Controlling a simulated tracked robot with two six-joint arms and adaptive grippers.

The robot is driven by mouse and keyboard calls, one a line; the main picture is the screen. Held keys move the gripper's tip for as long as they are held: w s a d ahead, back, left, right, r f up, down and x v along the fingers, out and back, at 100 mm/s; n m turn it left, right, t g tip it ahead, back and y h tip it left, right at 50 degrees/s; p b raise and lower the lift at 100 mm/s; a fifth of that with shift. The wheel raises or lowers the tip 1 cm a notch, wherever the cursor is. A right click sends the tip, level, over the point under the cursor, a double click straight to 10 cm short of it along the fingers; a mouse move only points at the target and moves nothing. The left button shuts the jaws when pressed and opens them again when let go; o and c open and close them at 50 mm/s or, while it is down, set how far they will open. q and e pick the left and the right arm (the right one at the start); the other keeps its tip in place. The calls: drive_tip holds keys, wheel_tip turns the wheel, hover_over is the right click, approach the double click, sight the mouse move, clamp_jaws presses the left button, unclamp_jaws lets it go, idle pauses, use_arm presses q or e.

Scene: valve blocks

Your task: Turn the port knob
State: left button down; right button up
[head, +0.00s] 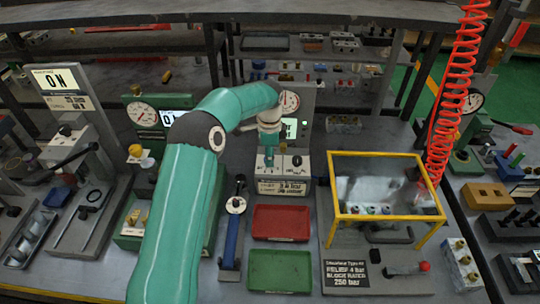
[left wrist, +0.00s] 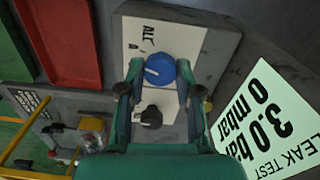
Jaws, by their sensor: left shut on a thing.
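A blue round knob (left wrist: 159,69) with a white pointer line sits on the white panel of a small block (head: 284,187). My left gripper (left wrist: 158,73) has one finger on each side of the blue knob and is shut on it. In the head view the left gripper (head: 268,160) reaches down onto the block and hides the blue knob. A black knob (left wrist: 151,116) stands on the same panel beside it, and also shows in the head view (head: 297,160). Which of them is named port cannot be read. My right gripper is in neither view.
A leak test display (left wrist: 265,120) reading 3.0 bar, 0 mbar stands close to the gripper. A red tray (head: 281,223) and a green tray (head: 280,271) lie in front of the block. A yellow-framed clear box (head: 378,155) and a red coiled hose (head: 455,100) are to the right.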

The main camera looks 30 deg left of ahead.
use_arm(q)
drive_tip(key=shift+w, duration=0.1)
drive_tip(key=shift+n, duration=0.3)
drive_tip(key=n, duration=0.3)
drive_tip(key=shift+b, duration=0.3)
drive_tip(key=shift+a+r+n, duration=0.1)
drive_tip(key=shift+n, duration=2.1)
drive_tip(key=c, duration=0.8)
unclamp_jaws()
drive_tip(key=shift+o, duration=0.2)
